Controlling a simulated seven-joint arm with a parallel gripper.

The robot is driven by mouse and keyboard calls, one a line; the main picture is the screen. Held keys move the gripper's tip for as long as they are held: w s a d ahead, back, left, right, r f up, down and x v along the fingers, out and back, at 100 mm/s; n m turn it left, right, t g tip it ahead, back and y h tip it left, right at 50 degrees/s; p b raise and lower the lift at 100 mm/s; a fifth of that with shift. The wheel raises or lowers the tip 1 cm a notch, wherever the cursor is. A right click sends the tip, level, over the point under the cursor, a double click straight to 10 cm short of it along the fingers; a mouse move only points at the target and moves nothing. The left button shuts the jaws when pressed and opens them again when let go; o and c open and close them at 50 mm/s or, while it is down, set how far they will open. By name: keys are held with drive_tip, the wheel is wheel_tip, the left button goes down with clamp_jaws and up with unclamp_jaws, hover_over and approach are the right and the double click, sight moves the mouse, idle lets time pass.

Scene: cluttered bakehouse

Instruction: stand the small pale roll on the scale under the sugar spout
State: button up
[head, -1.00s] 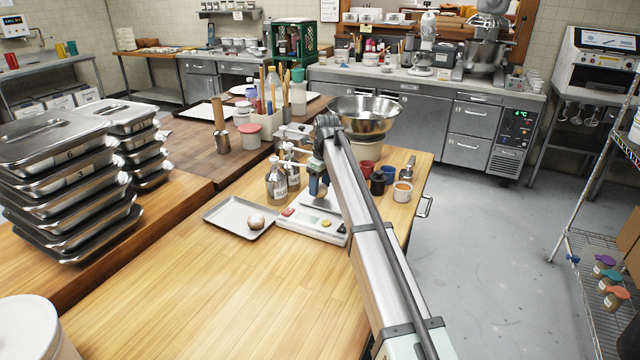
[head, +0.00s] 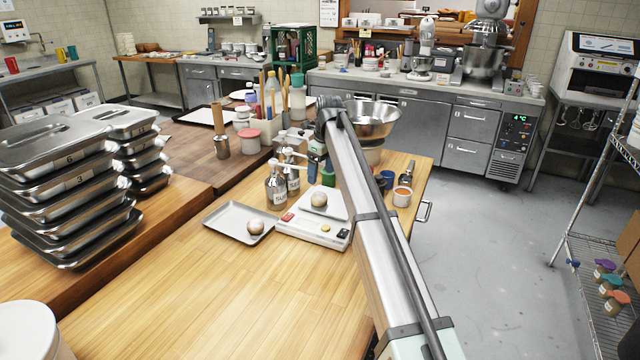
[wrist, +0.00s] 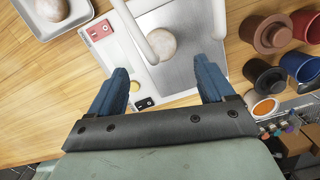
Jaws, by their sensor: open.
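A small pale roll (head: 319,199) rests on the metal plate of the white scale (head: 322,236). In the wrist view this roll (wrist: 162,44) lies beside the tip of a white spout (wrist: 138,32), which partly overlaps it. Two pump bottles (head: 277,188) stand behind the scale; the front label is only partly readable. A second roll (head: 256,227) lies on a grey tray (head: 226,212) left of the scale. My gripper (wrist: 163,82) is open and empty, its blue fingers apart from the roll. In the head view my gripper (head: 316,168) is above the scale's back.
Several cups stand right of the scale, including a dark red one (wrist: 268,35) and a blue one (wrist: 302,66). A steel bowl (head: 372,120) sits behind them. Stacked steel pans (head: 60,180) stand at the left. The front tabletop is clear.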

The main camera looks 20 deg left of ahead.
wheel_tip(320, 180, up, 6)
drive_tip(key=shift+d, duration=0.35)
